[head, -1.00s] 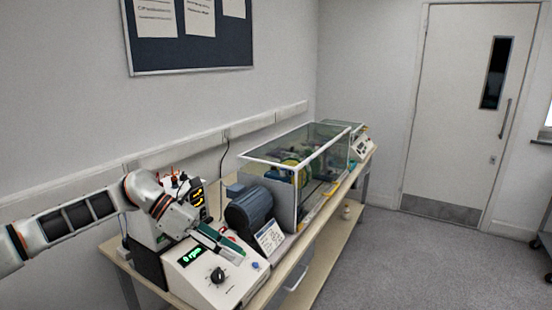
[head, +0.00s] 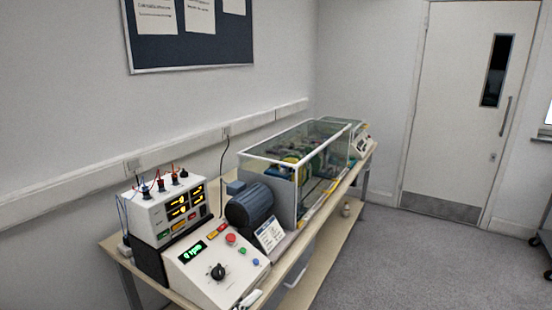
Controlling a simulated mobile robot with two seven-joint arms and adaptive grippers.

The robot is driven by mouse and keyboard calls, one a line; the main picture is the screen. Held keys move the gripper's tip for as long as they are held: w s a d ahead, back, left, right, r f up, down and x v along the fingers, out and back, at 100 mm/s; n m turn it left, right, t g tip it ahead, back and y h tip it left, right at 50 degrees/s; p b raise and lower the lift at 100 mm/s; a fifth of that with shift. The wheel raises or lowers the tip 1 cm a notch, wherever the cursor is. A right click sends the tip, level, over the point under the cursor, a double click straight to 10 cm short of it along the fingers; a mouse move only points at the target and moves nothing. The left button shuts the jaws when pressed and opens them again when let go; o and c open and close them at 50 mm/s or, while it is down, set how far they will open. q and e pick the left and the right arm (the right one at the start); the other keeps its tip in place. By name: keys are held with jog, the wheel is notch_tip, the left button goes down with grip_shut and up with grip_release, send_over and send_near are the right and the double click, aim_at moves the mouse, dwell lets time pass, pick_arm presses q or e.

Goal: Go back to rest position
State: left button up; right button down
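Neither of my grippers shows clearly in the head view. A small pale and dark tip (head: 248,300) shows at the bottom edge, in front of the control box; I cannot tell what it is. The control box (head: 205,285) stands at the near end of the bench with a green display, a black knob and a red button. Its display reads 0 rpm. Behind it is a white meter unit (head: 150,217) with lit yellow displays and several leads on top.
A dark motor (head: 250,205) and a clear-walled enclosure (head: 296,160) stand along the wooden bench (head: 318,222). A small instrument (head: 364,144) is at the far end. Grey floor (head: 400,260) lies open to the right, before a closed white door (head: 462,100).

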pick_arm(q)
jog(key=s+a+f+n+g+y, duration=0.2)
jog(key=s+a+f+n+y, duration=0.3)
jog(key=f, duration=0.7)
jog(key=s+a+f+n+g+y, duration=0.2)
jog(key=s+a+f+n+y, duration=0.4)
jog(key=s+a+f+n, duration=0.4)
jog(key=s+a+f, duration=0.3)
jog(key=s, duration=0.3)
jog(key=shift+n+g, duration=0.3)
